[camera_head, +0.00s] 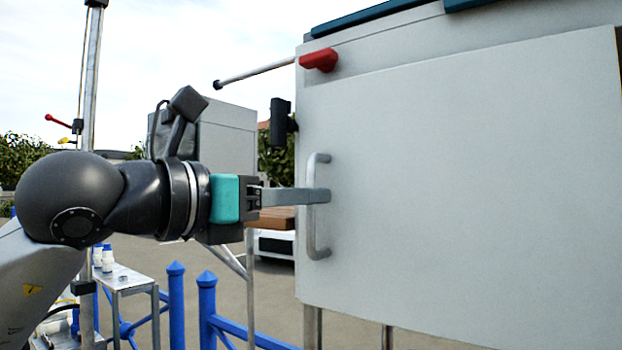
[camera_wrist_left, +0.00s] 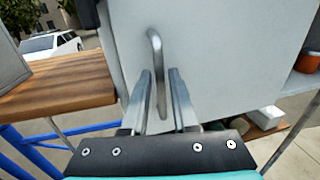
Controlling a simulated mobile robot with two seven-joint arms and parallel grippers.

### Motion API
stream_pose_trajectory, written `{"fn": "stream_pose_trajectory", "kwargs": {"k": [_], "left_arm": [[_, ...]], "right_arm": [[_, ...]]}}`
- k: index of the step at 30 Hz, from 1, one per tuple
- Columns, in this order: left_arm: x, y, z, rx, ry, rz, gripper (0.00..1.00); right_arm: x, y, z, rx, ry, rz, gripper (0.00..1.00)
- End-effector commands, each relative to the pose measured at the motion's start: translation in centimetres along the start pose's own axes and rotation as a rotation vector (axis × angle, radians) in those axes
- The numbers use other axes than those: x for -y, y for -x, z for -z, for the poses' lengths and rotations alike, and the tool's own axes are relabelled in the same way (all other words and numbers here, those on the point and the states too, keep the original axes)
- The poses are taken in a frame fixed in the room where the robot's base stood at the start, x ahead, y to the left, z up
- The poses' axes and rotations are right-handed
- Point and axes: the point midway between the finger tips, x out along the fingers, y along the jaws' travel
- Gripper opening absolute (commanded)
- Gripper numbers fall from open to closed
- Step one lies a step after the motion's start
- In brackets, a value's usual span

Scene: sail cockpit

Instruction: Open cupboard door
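The cupboard door (camera_head: 460,190) is a large light grey panel filling the right of the head view. A vertical grey bar handle (camera_head: 312,238) is near its left edge. My left gripper (camera_head: 318,195) reaches in from the left, its fingers level with the handle's middle. In the left wrist view, the handle (camera_wrist_left: 155,48) runs down between the two parted fingers (camera_wrist_left: 161,88), nearer the left one. The fingers look open around it; I cannot tell whether either touches it. Whether the door stands slightly ajar is unclear. My right gripper is not in view.
A red-ended lever (camera_head: 319,60) and a black fitting (camera_head: 279,122) are by the door's upper left edge. Blue railing posts (camera_head: 207,312) stand below my arm. A wooden tabletop (camera_wrist_left: 60,84) lies left in the wrist view; an orange object (camera_wrist_left: 308,62) sits beyond the door's right edge.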

Motion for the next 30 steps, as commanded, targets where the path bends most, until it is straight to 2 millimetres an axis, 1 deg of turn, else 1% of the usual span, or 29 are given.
{"fn": "stream_pose_trajectory", "kwargs": {"k": [1, 3, 6, 14, 17, 21, 22, 30], "left_arm": [[0.0, -0.6, -0.1, -0.002, 0.002, 0.001, 0.27], [0.0, -1.2, -0.1, -0.001, 0.002, 0.001, 0.27], [0.0, -1.7, 0.0, -0.001, 0.001, 0.001, 0.27], [0.0, -1.8, 0.1, -0.001, 0.001, 0.000, 0.27], [0.0, -1.8, 0.1, -0.001, 0.001, 0.000, 0.18], [0.0, -1.8, 0.1, -0.001, 0.001, 0.000, 0.03], [0.0, -1.8, 0.1, -0.001, 0.001, 0.000, 0.00], [0.0, -1.8, 0.1, 0.000, 0.000, 0.000, 0.00]], "right_arm": [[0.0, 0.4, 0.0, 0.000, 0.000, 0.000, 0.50], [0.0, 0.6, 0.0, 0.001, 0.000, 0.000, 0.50], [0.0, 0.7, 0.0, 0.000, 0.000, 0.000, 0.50], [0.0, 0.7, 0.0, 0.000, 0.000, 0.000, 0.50], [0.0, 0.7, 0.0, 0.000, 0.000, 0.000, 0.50], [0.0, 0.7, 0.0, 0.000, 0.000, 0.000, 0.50], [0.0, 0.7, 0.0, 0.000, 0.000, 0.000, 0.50], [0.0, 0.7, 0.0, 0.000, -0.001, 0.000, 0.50]]}}
